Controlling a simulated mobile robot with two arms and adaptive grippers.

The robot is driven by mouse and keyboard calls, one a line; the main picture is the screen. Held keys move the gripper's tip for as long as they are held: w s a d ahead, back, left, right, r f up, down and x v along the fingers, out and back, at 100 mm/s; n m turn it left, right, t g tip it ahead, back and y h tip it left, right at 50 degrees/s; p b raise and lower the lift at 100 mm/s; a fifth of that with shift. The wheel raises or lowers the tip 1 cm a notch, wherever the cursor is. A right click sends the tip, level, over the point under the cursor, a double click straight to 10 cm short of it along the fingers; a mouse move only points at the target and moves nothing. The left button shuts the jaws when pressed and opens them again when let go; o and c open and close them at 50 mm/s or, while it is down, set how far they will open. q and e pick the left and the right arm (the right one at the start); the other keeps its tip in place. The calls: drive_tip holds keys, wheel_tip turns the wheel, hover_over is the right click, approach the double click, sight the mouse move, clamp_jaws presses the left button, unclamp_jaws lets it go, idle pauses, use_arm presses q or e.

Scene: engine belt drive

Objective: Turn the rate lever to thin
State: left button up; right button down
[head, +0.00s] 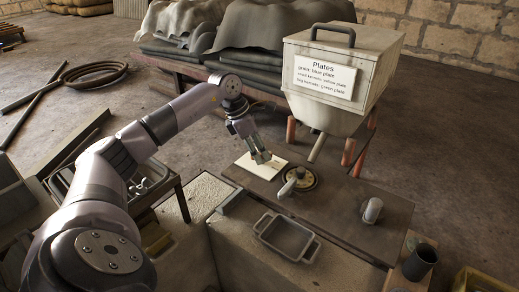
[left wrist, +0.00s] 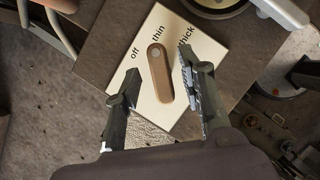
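The rate lever (left wrist: 160,75) is a brown rounded bar on a cream plate (left wrist: 195,80) marked off, thin and thick. Its upper end lies just below the word "thin", between "off" and "thick". In the head view the plate (head: 246,163) lies on the dark bench top, partly hidden by my left gripper (head: 261,158). In the left wrist view my left gripper (left wrist: 157,80) is open, one finger on each side of the lever. Gaps show between the fingers and the bar. My right gripper is in neither view.
A round dial with a pale handle (head: 298,181) sits right of the plate. A hopper with a "Plates" sign (head: 325,77) stands behind. A grey tray (head: 286,239) is in front, and a small grey knob (head: 372,209) is at right.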

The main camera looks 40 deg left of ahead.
use_arm(q)
drive_tip(key=v, duration=1.2)
idle(0.4)
